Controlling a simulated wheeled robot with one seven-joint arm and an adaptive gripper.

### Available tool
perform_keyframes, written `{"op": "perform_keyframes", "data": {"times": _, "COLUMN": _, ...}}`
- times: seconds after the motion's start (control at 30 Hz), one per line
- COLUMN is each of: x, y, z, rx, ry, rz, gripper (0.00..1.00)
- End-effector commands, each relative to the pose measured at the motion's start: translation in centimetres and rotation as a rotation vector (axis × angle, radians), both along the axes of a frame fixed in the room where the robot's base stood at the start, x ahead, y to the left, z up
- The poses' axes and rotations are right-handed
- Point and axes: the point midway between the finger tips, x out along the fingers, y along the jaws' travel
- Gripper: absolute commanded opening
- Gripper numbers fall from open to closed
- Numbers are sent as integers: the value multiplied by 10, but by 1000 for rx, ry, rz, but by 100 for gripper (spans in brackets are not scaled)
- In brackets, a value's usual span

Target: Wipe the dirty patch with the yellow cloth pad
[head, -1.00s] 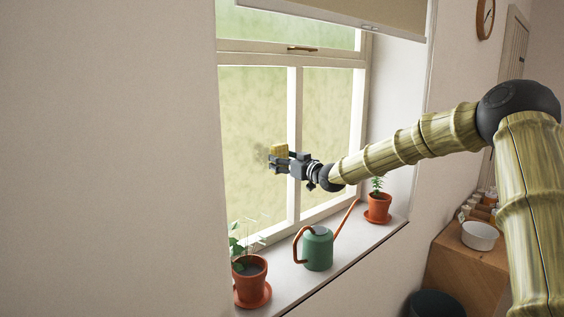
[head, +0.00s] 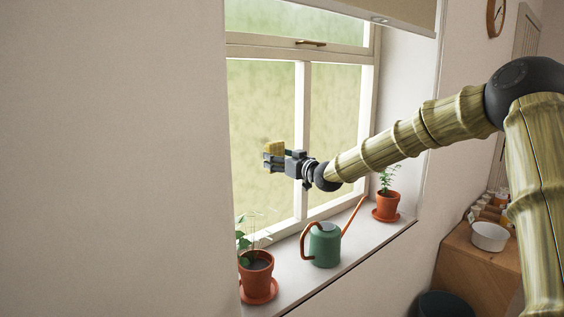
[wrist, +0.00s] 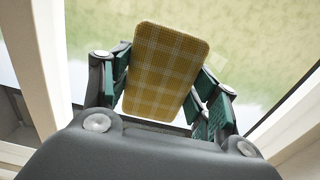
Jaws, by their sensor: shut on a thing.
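My gripper (head: 272,161) is shut on the yellow cloth pad (head: 274,148) in front of the left window pane, left of the upright bar. In the wrist view the pad (wrist: 165,70) is a yellow plaid rectangle with rounded corners, tilted between the two green-padded fingers (wrist: 166,98). The pad is close to the glass; I cannot tell whether it touches. The dirty patch does not show clearly now; the pad and gripper may cover it.
The sill below holds a potted plant (head: 257,272) at left, a green watering can (head: 323,246) with a copper spout, and another potted plant (head: 387,204) at right. The white window bar (head: 301,140) stands close to my gripper. A blind (head: 395,12) hangs above.

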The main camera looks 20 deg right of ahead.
Motion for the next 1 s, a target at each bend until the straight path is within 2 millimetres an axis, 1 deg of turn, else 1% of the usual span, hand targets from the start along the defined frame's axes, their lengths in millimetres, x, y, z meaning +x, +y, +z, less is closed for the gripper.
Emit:
{"op": "perform_keyframes", "data": {"times": 0.2, "x": -4, "y": 16, "z": -1, "rx": -1, "ry": 0, "rz": 3, "gripper": 41}}
{"op": "perform_keyframes", "data": {"times": 0.57, "x": -7, "y": 25, "z": 0, "rx": -1, "ry": -1, "rz": 2, "gripper": 41}}
{"op": "perform_keyframes", "data": {"times": 1.0, "x": -18, "y": 52, "z": -1, "rx": -1, "ry": 0, "rz": 3, "gripper": 41}}
